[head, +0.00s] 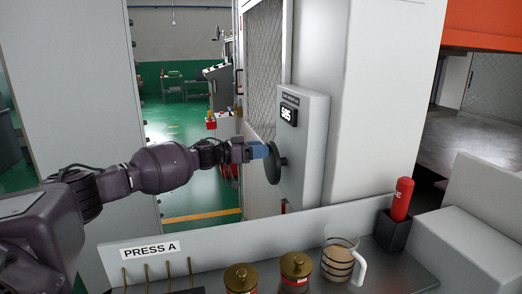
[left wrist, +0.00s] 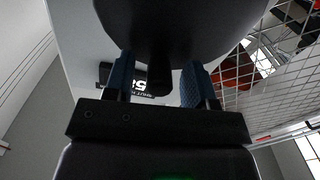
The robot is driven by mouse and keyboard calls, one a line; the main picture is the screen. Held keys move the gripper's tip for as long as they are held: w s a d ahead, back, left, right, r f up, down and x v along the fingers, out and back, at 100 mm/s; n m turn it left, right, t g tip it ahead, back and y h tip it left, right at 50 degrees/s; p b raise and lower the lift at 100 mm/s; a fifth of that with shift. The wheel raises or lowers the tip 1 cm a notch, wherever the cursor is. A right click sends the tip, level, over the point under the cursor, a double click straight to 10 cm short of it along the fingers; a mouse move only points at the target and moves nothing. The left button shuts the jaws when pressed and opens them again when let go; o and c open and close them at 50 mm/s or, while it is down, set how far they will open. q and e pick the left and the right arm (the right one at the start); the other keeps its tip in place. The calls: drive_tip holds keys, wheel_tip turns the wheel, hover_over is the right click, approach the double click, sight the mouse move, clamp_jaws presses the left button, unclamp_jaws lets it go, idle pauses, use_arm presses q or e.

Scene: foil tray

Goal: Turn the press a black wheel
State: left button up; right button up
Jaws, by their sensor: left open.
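The black wheel (head: 272,163) is mounted on the face of a light grey control box (head: 312,150) and shows nearly edge-on in the head view. In the left wrist view the wheel (left wrist: 170,22) fills the top, with a dark handle or hub (left wrist: 160,72) reaching down between the fingers. My left gripper (head: 262,150), with blue fingers, is at the wheel's near upper edge. It is open, one finger (left wrist: 120,76) on each side of the dark part; whether they touch it is unclear. My right gripper is in neither view.
The box has a digital display (head: 288,115) with white digits above the wheel. Below is a ledge with a "PRESS A" sign (head: 150,250), two brass-topped jars (head: 296,264), a striped mug (head: 340,262) and a red bottle (head: 402,198) in a dark holder. A wire-mesh panel (head: 264,65) stands behind.

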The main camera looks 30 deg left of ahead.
use_arm(q)
drive_tip(key=v, duration=1)
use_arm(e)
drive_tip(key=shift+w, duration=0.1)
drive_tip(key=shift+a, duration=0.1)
use_arm(q)
drive_tip(key=shift+r, duration=0.1)
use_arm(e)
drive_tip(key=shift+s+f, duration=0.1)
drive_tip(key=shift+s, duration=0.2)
